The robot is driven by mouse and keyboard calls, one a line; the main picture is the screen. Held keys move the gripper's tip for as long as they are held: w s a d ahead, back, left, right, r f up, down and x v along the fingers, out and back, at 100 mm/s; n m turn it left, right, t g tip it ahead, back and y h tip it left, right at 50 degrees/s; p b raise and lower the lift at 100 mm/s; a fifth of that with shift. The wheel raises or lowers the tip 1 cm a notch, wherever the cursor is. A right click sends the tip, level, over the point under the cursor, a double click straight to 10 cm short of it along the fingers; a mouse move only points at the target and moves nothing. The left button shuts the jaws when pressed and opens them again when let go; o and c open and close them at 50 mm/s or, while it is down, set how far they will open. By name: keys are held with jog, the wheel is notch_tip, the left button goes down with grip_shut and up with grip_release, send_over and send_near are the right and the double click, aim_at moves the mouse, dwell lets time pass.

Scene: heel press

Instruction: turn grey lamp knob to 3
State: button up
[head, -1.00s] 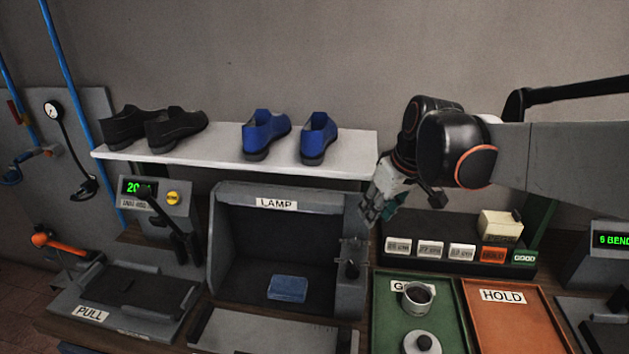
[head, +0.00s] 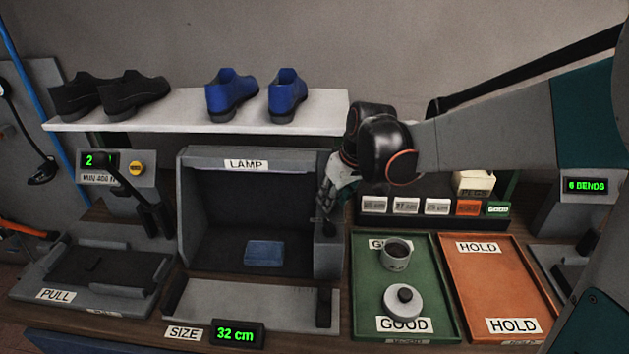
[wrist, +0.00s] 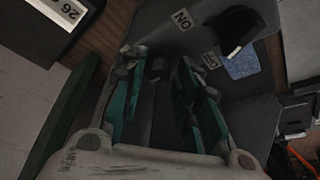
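The grey lamp box (head: 190,215), labelled LAMP, stands open-fronted in the middle of the bench. A dark knob-like part (head: 328,229) sits at its right front edge in the head view. My gripper (head: 325,205) points down just above that part. In the wrist view my gripper (wrist: 160,85) is open, its two teal-backed fingers apart. A small dark knob-like shape (wrist: 158,68) shows between the fingers near their tips; I cannot tell whether they touch it. The knob's setting cannot be read. Small labels, one reading NO (wrist: 182,19), are on the grey surface nearby.
A blue pad (head: 264,253) lies inside the lamp box. A shelf (head: 190,120) with black and blue shoes is above. Right of the box are a card rack (head: 430,222), a green tray (head: 372,290) with a cup and lid, and an orange tray (head: 490,285).

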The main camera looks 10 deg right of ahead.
grip_shut()
jog(key=m, duration=0.1)
jog(key=m+h+p, duration=0.1)
jog(key=m, duration=0.1)
jog(key=m+p, duration=0.1)
jog(key=shift+s+a+r+h, duration=0.1)
jog(key=shift+a+h, duration=0.2)
jog(key=shift+a+m+h+p, duration=0.2)
jog(key=shift+m+h+p, duration=0.5)
jog(key=shift+m, duration=1.8)
jog(key=shift+h, duration=0.3)
